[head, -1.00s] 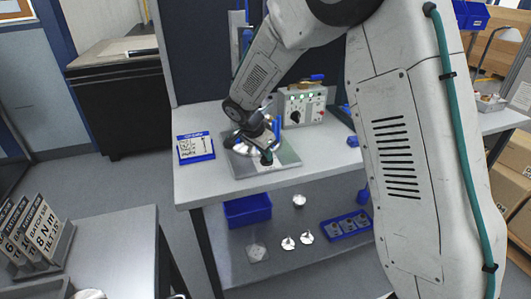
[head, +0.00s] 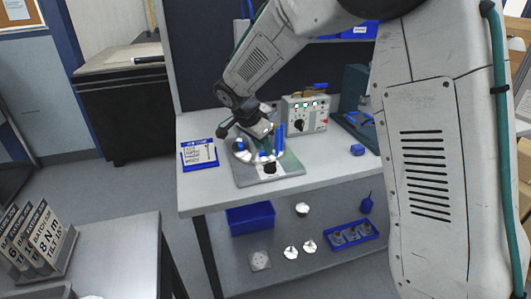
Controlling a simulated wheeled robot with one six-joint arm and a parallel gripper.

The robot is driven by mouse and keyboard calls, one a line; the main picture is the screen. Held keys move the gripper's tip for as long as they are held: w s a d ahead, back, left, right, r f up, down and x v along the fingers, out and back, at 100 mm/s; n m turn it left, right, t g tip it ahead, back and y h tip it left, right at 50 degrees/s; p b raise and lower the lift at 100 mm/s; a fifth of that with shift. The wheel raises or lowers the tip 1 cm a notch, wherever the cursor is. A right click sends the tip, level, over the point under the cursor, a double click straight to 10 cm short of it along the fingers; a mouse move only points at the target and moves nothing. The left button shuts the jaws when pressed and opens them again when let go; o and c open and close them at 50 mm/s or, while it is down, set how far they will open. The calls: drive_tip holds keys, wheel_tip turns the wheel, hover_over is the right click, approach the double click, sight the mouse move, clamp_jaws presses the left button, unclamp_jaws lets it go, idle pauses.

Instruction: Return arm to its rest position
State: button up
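My arm reaches in from the top right, and its dark wrist (head: 240,108) hangs above the bench's left part. My gripper (head: 263,150) is at its lower end, over a grey fixture plate (head: 286,171) with a dark square patch. Blue and shiny silver parts crowd around the gripper. I cannot tell which are fingers and which belong to the fixture, nor whether the fingers are open or hold anything. A gap between gripper and plate is not clear.
A control box (head: 305,114) with green lights stands behind the plate. A blue-framed card (head: 198,154) lies at left. A dark green press-like device (head: 356,105) stands at right. The lower shelf holds a blue bin (head: 250,217), a blue tray (head: 351,234) and metal parts.

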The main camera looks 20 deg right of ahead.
drive_tip(key=shift+r, duration=0.15)
drive_tip(key=s+d+r+n+y, duration=0.1)
drive_tip(key=s+d+r+n, duration=0.1)
drive_tip(key=s, duration=1)
drive_tip(key=s+d+r+n+y, duration=0.1)
drive_tip(key=s+r+n, duration=0.4)
drive_tip(key=s, duration=0.8)
drive_tip(key=s+d+r+n+y, duration=0.2)
drive_tip(key=s+n, duration=0.4)
drive_tip(key=s, duration=0.6)
drive_tip(key=shift+s+d+r+n, duration=0.3)
drive_tip(key=shift+s+d+r, duration=0.05)
drive_tip(key=shift+d+r, duration=0.45)
